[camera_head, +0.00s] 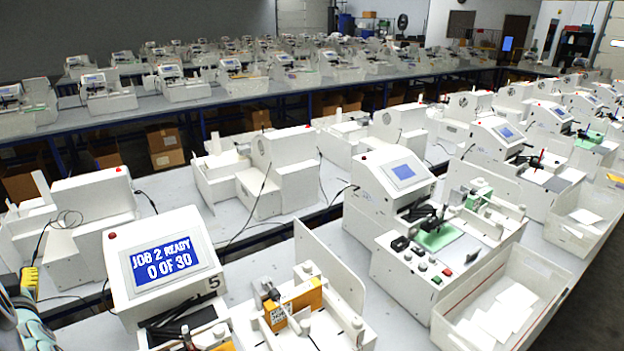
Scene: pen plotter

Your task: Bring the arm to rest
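What looks like part of my arm, pale with teal and dark sections, shows at the lower left edge, beside the near plotter. A small yellow piece (29,278) stands just above it; I cannot tell what it belongs to. My gripper's fingers cannot be made out in this view. The near pen plotter (118,262) is a white machine marked 5, with a red button on top. Its blue screen (163,262) reads "JOB 2 READY 0 OF 30". Its lower front is cut off by the bottom edge.
Right of the plotter, a white feeder (345,318) holds an orange-yellow stack (300,301). Another plotter (398,190) stands further right, beside a white bin (535,262) with cards. Rows of similar machines fill the tables behind. Bare tabletop is limited to narrow gaps.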

